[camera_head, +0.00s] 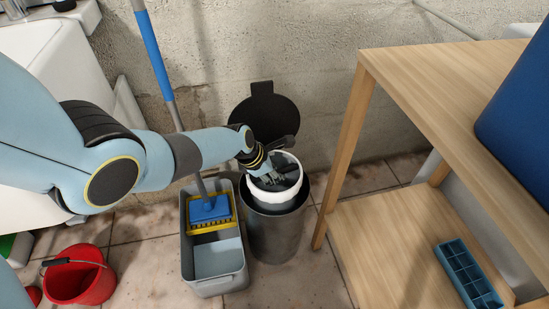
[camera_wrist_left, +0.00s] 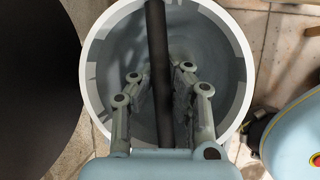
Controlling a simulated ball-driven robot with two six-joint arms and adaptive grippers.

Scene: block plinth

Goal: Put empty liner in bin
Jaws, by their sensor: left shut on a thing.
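The white-rimmed liner (camera_head: 290,194) sits at the mouth of the dark grey bin (camera_head: 275,238), its upper part standing above the bin's rim; how deep it reaches is hidden. The bin's round black lid (camera_head: 265,112) is tipped up against the wall behind. My left gripper (camera_head: 272,180) reaches into the liner's top from the left. In the left wrist view the liner's white rim (camera_wrist_left: 97,62) circles my left gripper (camera_wrist_left: 157,75), whose fingers are closed on the dark bar across the liner. The liner's grey inside looks empty. My right gripper is not visible.
A grey mop bucket (camera_head: 215,284) with a blue mop (camera_head: 209,208) stands close left of the bin. A red bucket (camera_head: 78,280) is at lower left. A wooden shelf table (camera_head: 420,75) stands close on the right, with a blue compartment tray (camera_head: 466,275) on its lower shelf.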

